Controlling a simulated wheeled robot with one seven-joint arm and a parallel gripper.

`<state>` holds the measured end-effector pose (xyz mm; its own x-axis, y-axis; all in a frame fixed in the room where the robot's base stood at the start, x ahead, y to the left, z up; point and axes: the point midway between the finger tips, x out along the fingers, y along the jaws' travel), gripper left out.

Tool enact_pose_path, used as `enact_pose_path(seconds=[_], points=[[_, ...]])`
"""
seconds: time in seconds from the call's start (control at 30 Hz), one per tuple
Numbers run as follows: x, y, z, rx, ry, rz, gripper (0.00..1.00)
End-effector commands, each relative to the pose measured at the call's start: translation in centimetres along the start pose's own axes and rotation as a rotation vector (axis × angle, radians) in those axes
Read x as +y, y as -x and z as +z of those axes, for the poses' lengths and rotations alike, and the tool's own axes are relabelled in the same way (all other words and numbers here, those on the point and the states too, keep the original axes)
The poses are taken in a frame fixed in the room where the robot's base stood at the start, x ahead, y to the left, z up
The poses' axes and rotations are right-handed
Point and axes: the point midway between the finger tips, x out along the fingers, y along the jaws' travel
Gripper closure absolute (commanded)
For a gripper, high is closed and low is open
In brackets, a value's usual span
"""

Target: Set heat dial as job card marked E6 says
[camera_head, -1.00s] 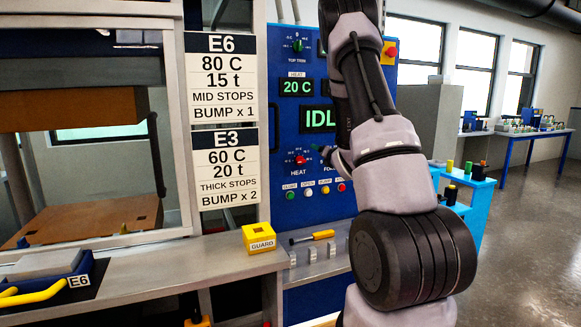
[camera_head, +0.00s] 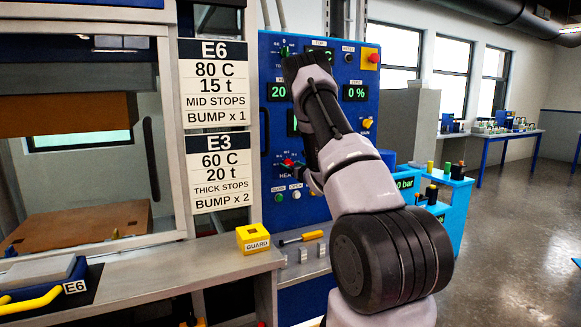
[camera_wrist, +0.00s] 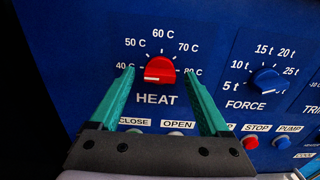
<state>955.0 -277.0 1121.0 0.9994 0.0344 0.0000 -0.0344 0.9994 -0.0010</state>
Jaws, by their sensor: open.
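The job card marked E6 (camera_head: 213,84) reads 80 C, 15 t, MID STOPS, BUMP x 1. The red heat dial (camera_wrist: 160,69) is on the blue panel in the wrist view, with its scale running from 40 C at left to 80 C at right. A white mark shows low on the knob's left; I cannot tell its exact setting. The dial also shows beside my arm in the head view (camera_head: 288,163). My gripper (camera_wrist: 160,75) is open, its teal fingers on either side of the dial in the picture; contact is not clear.
The blue force dial (camera_wrist: 266,80) is right of the heat dial. Buttons marked CLOSE and OPEN lie below, partly behind the fingers. The E3 card (camera_head: 219,172) hangs under E6.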

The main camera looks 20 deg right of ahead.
Motion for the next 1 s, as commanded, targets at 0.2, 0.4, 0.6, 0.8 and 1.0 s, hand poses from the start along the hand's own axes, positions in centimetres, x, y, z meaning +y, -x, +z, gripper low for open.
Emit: enact_pose_path(seconds=[0.2,0.4,0.6,0.8,1.0], points=[[0.04,-0.99,0.05,0.0,0.0,0.001,0.2],[0.04,-0.98,0.04,0.0,-0.001,0.0,0.2],[0.04,-0.96,0.05,0.0,-0.001,0.0,0.96],[0.03,-0.95,0.04,0.0,-0.008,0.0,1.0],[0.04,-0.94,0.02,0.0,-0.064,0.0,1.0]])
